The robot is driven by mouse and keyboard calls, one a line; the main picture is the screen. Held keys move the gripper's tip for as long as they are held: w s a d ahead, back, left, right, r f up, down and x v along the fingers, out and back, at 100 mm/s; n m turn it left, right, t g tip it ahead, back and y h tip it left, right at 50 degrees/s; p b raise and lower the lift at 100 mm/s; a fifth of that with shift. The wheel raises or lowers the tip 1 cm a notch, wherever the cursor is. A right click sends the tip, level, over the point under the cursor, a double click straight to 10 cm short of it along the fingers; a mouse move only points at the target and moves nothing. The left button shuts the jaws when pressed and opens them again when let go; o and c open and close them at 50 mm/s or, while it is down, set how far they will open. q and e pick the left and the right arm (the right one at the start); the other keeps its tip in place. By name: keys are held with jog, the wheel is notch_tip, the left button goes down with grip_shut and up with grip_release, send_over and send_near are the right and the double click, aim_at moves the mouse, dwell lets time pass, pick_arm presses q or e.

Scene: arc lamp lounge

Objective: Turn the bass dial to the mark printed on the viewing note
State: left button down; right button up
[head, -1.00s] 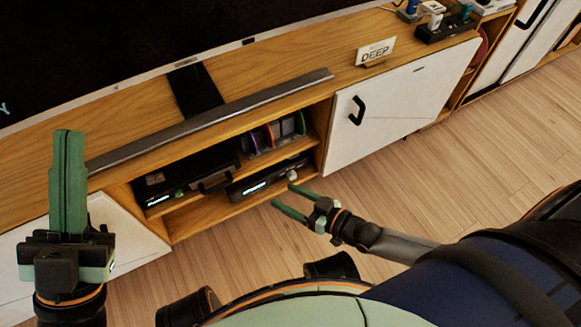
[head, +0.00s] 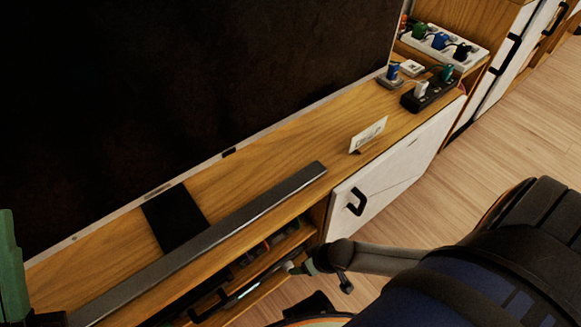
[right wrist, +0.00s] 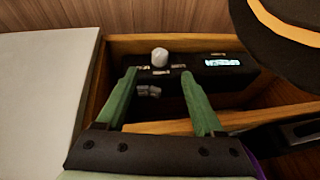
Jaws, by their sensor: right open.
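The bass dial (right wrist: 160,57) is a pale round knob on the front of a black unit (right wrist: 185,84) with a lit display, in the right wrist view. My right gripper (right wrist: 159,77) is open, its green fingers just short of the dial, one to each side; I see no contact. In the head view it is mostly hidden at the cabinet front. The viewing note (head: 368,134) is a small white card standing on the cabinet top; its print is too slanted to read now. My left gripper (head: 12,268) is cut off at the left edge, its fingers together.
A long grey soundbar (head: 220,235) lies before the large dark screen (head: 190,100). A black power strip (head: 428,94) and a white one (head: 445,47) with plugs are at the right. The cubby's wooden walls (right wrist: 92,85) frame the unit closely. Floor is clear at right.

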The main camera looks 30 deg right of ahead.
aim_at(288, 266)
jog(key=b+x, duration=0.5)
jog(key=x, duration=0.4)
jog(key=shift+w+f, duration=0.1)
jog(key=shift+f, duration=0.1)
pick_arm(q)
notch_tip(288, 266, down, 7)
jog(key=d, duration=0.1)
jog(key=shift+w+d+f+m+g, duration=0.15)
jog(key=shift+f+m+g, duration=0.05)
jog(key=shift+m+g, duration=0.2)
pick_arm(e)
jog(key=shift+a, duration=0.1)
jog(key=shift+c, duration=0.5)
grip_shut()
